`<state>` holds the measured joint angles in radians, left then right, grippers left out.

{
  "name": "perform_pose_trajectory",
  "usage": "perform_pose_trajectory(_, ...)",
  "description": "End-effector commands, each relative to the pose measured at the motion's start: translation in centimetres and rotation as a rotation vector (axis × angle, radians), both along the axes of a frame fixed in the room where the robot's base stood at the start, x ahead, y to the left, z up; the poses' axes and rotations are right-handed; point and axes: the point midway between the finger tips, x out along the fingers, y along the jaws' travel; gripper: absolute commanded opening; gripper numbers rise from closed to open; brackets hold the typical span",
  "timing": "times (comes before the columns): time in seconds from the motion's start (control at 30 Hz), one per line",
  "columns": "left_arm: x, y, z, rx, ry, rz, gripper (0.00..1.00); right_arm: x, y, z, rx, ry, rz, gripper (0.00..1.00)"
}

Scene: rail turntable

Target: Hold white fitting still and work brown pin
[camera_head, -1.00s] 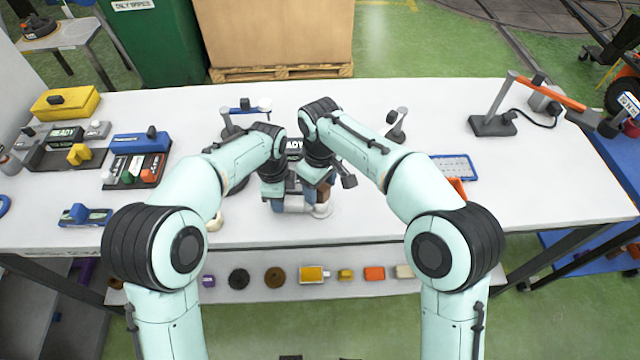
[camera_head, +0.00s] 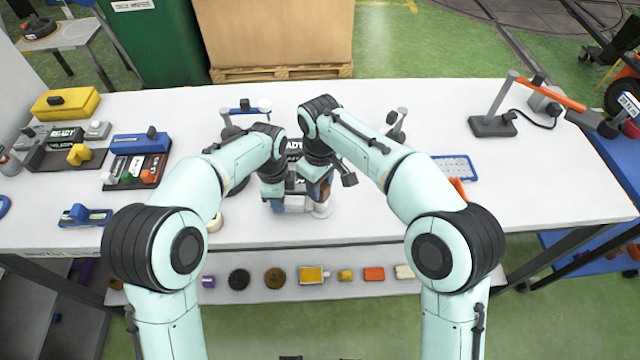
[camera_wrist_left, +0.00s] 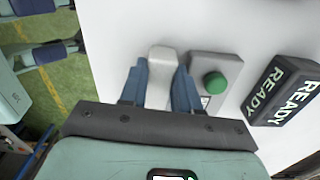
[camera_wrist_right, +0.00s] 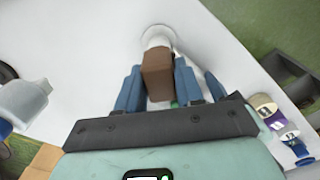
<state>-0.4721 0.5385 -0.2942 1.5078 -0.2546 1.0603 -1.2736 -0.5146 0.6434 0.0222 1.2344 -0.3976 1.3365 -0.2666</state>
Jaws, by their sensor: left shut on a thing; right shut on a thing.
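The white fitting (camera_head: 321,211) stands on the table at the front middle, partly hidden by my grippers. My left gripper (camera_head: 278,204) is shut on its pale block-like part (camera_wrist_left: 162,68), with the blue fingers on either side in the left wrist view. My right gripper (camera_head: 318,194) is shut on the brown pin (camera_wrist_right: 157,76). In the right wrist view the pin is a brown block between blue fingers, beside the fitting's round white end (camera_wrist_right: 156,36). How deep the pin sits is hidden.
A grey box with a green button (camera_wrist_left: 215,83) and a black READY sign (camera_wrist_left: 284,90) are close to my left gripper. A blue-and-white tray (camera_head: 455,168) lies to the right. Toolboxes and trays crowd the table's left; its right front is clear.

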Motion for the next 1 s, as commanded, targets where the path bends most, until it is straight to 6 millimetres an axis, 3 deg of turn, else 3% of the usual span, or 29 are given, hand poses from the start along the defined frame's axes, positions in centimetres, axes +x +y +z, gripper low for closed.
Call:
perform_pose_trajectory(0.6, 0.0, 0.0, 0.0, 0.0, 0.0, 0.0, 0.0, 0.0, 0.0, 0.7, 0.002, -0.001, 0.0, 0.0)
perform_pose_trajectory(1.0, 0.0, 0.0, 0.0, 0.0, 0.0, 0.0, 0.0, 0.0, 0.0, 2.4, 0.002, -0.001, 0.0, 0.0)
